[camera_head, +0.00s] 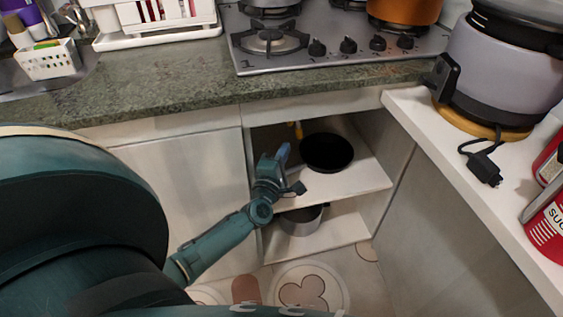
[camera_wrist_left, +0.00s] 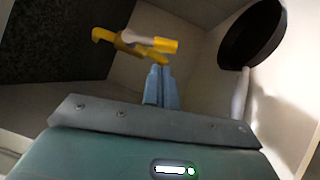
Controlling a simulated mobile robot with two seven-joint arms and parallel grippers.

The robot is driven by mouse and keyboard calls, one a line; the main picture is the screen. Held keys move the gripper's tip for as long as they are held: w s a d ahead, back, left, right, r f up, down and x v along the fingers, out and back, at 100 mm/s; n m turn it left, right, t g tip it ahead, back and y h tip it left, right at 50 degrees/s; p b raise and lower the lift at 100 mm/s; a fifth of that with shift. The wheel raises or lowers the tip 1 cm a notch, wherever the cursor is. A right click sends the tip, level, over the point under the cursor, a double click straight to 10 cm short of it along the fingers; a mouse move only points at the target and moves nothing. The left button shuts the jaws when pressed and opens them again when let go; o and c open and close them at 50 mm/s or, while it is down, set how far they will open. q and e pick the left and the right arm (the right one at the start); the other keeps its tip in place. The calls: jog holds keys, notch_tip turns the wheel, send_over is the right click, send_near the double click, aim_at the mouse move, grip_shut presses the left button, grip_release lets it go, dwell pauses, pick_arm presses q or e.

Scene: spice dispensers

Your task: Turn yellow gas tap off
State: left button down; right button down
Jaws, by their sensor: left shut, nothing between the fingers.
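The yellow gas tap (camera_head: 298,130) is inside the open cabinet under the counter, at the upper left of the opening. In the left wrist view the yellow tap (camera_wrist_left: 136,45) has a bent yellow pipe end at left and a yellow and whitish part reaching right. My left gripper (camera_head: 283,152) is inside the cabinet, just below and left of the tap. Its blue fingers (camera_wrist_left: 160,85) are shut with nothing between them, and their tips appear just below the tap. I cannot tell whether they touch it. My right gripper is not in view.
A black pan (camera_head: 327,152) sits on the upper shelf to the right of my gripper; it also shows in the wrist view (camera_wrist_left: 250,35). A metal pot (camera_head: 301,221) stands on the lower shelf. The gas hob (camera_head: 335,42) is on the counter above.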

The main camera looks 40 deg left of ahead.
aim_at(297, 124)
pick_arm(q)
jog(key=shift+x, duration=2.2)
jog(key=shift+b, duration=0.3)
